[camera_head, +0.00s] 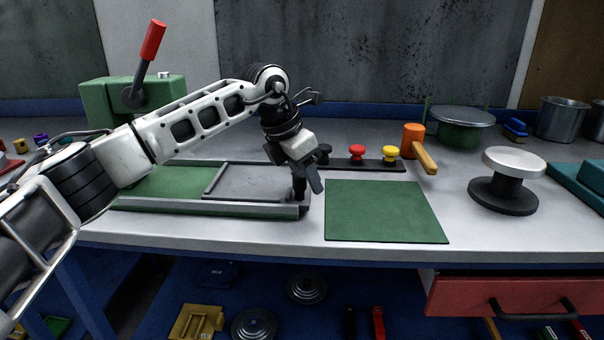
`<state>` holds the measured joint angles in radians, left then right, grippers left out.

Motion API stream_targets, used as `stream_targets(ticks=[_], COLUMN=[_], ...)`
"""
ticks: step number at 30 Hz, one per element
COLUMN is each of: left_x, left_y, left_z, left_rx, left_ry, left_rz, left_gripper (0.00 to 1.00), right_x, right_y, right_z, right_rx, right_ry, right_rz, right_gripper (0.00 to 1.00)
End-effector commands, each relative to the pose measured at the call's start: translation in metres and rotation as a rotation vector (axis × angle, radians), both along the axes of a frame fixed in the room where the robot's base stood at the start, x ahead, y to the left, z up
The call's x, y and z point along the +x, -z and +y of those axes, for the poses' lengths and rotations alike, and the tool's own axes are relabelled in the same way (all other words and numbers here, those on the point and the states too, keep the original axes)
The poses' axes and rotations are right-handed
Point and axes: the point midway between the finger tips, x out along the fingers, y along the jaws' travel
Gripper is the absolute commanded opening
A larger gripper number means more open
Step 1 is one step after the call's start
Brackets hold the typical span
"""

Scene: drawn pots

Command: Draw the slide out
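The slide is a flat grey panel (252,182) lying in a green tray with grey rails (215,207) on the bench. A dark upright knob (298,190) stands at its right end. My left gripper (294,174) is over this right end, pointing down. Its fingers look spread, with one just right of the knob and the other behind and to the left. Contact with the knob cannot be made out. My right gripper is not in view.
A green mat (385,211) lies bare right of the tray. Behind it are a dark strip with coloured knobs (357,154) and an orange mallet (414,142). A silver-topped knob (507,180) stands further right. A green box with a red-handled lever (130,97) stands back left.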

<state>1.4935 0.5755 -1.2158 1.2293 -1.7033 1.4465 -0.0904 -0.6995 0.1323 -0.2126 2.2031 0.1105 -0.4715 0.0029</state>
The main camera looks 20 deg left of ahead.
Motion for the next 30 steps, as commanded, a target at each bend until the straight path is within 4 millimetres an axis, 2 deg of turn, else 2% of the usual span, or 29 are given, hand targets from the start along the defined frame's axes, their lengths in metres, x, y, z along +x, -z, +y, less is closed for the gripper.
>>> stream_targets(ticks=[5,10,24,30], left_x=[0.000,-0.003,-0.035,-0.043], left_y=[-0.001,-0.015,-0.115,-0.140], left_z=[0.002,0.007,0.032,0.039], left_rx=[0.003,0.003,0.000,0.000], left_ry=[-0.004,-0.005,-0.002,-0.001], left_rz=[0.000,-0.002,-0.003,0.000], left_gripper=[0.46,0.46,0.46,0.46], right_x=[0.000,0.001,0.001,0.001], right_y=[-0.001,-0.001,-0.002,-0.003], right_z=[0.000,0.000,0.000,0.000], right_rx=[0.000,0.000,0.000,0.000], right_ry=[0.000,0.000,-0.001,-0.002], right_rz=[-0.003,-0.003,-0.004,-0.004], right_gripper=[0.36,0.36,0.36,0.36])
